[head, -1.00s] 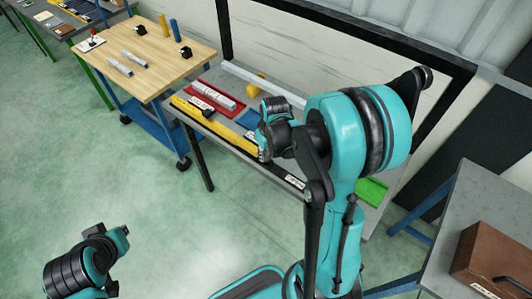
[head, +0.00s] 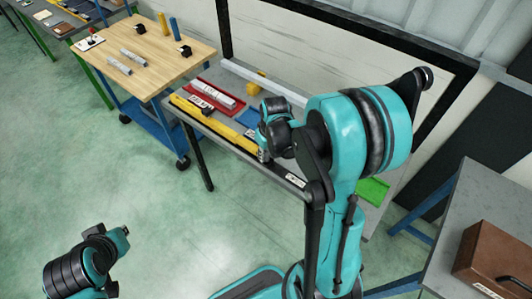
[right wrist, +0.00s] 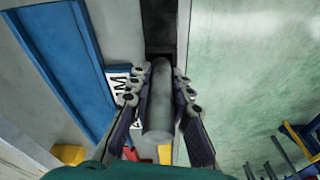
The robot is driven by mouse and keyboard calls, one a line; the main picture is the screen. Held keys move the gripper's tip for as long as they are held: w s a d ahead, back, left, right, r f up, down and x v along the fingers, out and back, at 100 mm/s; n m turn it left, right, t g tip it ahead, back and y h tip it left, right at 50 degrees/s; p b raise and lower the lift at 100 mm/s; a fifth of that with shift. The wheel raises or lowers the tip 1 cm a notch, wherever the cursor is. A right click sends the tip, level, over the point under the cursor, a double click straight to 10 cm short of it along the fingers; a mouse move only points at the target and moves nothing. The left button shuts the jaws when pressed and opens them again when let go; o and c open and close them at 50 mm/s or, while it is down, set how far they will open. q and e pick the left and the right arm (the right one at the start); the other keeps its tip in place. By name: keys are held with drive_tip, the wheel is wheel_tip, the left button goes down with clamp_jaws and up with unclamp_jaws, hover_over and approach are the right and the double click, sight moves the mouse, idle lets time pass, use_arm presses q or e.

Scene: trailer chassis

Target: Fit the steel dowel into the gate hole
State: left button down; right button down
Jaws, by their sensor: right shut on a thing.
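The steel dowel (right wrist: 158,105) is a grey cylinder. In the right wrist view it is held lengthwise between the two fingers of my right gripper (right wrist: 160,92), which is shut on it. Its far end points at a dark block or slot (right wrist: 160,40) on the workbench; I cannot make out the gate hole or whether the dowel touches it. In the head view my right gripper (head: 263,153) is low over the bench's front edge, and the dowel is hardly visible. My left gripper (head: 122,235) is off to the lower left, away from the benches; its fingers are unclear.
The grey workbench (head: 205,131) carries a red tray (head: 230,111), a yellow bar (head: 208,120), a yellow block (head: 256,83) and a green tray (head: 372,190). A blue tray (right wrist: 70,65) lies left of the dowel. A wooden table (head: 150,85) stands behind left; a brown box (head: 495,255) is at right.

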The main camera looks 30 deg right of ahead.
drive_tip(key=shift+f+b, duration=0.3)
drive_tip(key=shift+f, duration=0.1)
drive_tip(key=c, duration=1.3)
unclamp_jaws()
drive_tip(key=shift+r, duration=0.15)
wheel_tip(320, 180, up, 12)
drive_tip(key=s, duration=0.2)
drive_tip(key=shift+d, duration=0.15)
drive_tip(key=shift+w, duration=0.1)
drive_tip(key=s+a+f+m+t+b, duration=0.1)
drive_tip(key=s+a+t+b, duration=0.3)
drive_tip(key=s+a, duration=0.5)
drive_tip(key=shift+s+a+f+t, duration=0.3)
drive_tip(key=shift+a+f+t, duration=0.3)
drive_tip(key=shift+a+f, duration=0.3)
